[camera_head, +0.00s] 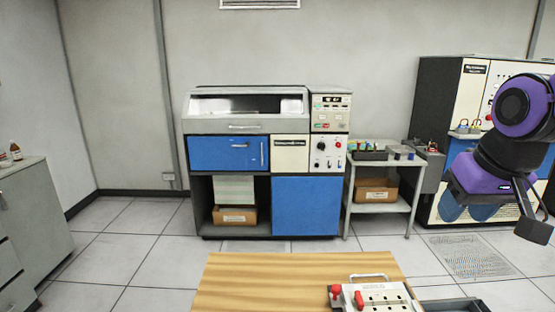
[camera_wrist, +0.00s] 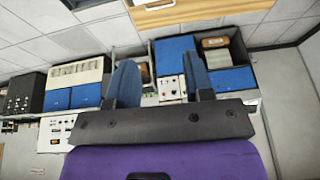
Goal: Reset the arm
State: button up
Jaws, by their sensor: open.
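My arm (camera_head: 508,150), purple and black, is raised at the right side of the head view. My gripper (camera_head: 468,214) hangs below it with its two blue fingers apart and nothing between them. In the wrist view my gripper (camera_wrist: 159,76) also shows open and empty, with the room upside down behind it. The fingers are in front of the far cabinets and touch nothing that I can see.
A wooden table (camera_head: 260,285) stands in front, bearing a white switch panel (camera_head: 375,297) and a dark tray (camera_head: 455,305). A grey and blue machine (camera_head: 305,205) stands at the back. A small side table (camera_head: 378,206) holds a cardboard box (camera_head: 377,190). Open floor lies between.

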jog(key=s+d+r+t, duration=0.1)
jog(key=s+r, duration=0.1)
jog(key=s, duration=0.6)
jog(key=shift+s+r, duration=0.3)
jog(key=shift+r, duration=0.05)
